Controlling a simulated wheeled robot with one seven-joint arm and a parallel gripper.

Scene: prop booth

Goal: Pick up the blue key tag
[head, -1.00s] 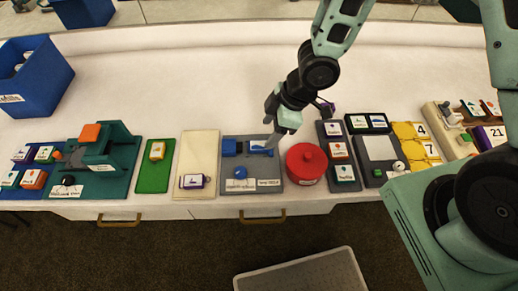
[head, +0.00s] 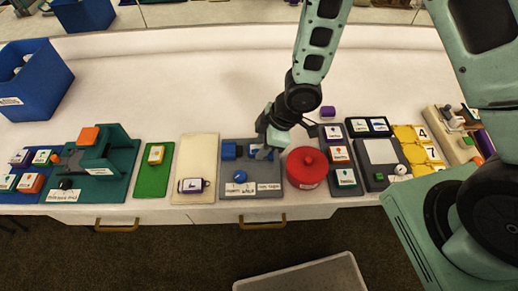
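Several small tags with white picture faces lie on the table. One with a blue border (head: 8,181) sits at the lower left of the tray at the far left. Another, dark blue or purple with a loop at its right end (head: 192,185), lies on the cream board (head: 199,150). A blue piece (head: 252,149) on the grey board (head: 232,170) is partly hidden by my gripper. I cannot tell for certain which is the blue key tag. My gripper (head: 264,152) points down low over the grey board; its fingertips are too small and covered to read.
A red round pot (head: 306,168) stands just right of my gripper. A blue block (head: 229,150) and a blue knob (head: 240,176) are on the grey board. A teal stand (head: 104,155) and a green board (head: 153,180) are to the left.

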